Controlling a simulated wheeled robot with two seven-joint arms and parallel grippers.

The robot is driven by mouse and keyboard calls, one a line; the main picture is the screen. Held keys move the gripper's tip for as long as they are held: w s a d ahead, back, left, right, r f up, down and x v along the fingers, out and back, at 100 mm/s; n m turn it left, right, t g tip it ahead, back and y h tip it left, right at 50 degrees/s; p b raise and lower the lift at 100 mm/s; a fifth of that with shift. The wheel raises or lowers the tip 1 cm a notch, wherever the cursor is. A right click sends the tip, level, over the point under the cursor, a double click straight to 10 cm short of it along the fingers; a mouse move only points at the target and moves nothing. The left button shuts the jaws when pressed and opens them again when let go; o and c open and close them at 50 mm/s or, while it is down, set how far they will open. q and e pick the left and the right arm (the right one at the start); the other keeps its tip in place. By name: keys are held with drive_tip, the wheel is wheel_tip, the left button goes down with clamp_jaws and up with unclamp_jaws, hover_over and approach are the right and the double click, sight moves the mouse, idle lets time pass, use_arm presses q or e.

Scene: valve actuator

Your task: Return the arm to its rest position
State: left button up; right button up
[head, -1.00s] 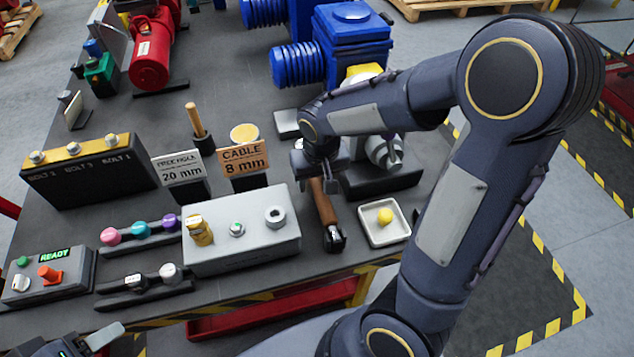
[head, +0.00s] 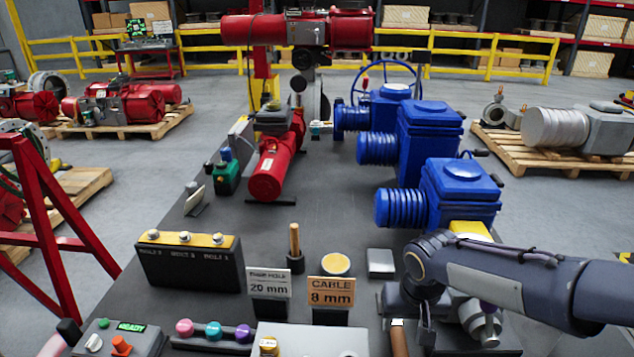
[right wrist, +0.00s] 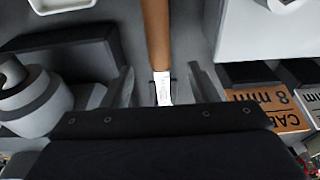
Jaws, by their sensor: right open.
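My right gripper (head: 426,328) points down over the dark bench, at the lower right of the head view. In the right wrist view its two fingers (right wrist: 163,88) stand apart. My right arm reaches in from the right edge. My left gripper is not visible.
A cable sign (head: 331,291) and a grey box (head: 312,340) stand left of the gripper. Blue actuators (head: 458,190) stand behind the arm. A grey metal fitting (head: 482,323) is close on its right. A white tray (right wrist: 62,5) shows in the right wrist view.

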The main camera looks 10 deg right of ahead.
drive_tip(key=s+a+r+t+y, duration=0.2)
drive_tip(key=s, duration=0.5)
drive_tip(key=s+a+r+t+y, duration=0.1)
drive_tip(key=s+r+y, duration=0.1)
drive_tip(key=s, duration=0.6)
drive_tip(key=shift+s+a+r+n+t, duration=0.2)
drive_tip(key=shift+a+r+n+t, duration=0.05)
drive_tip(key=shift+a+n+t, duration=0.15)
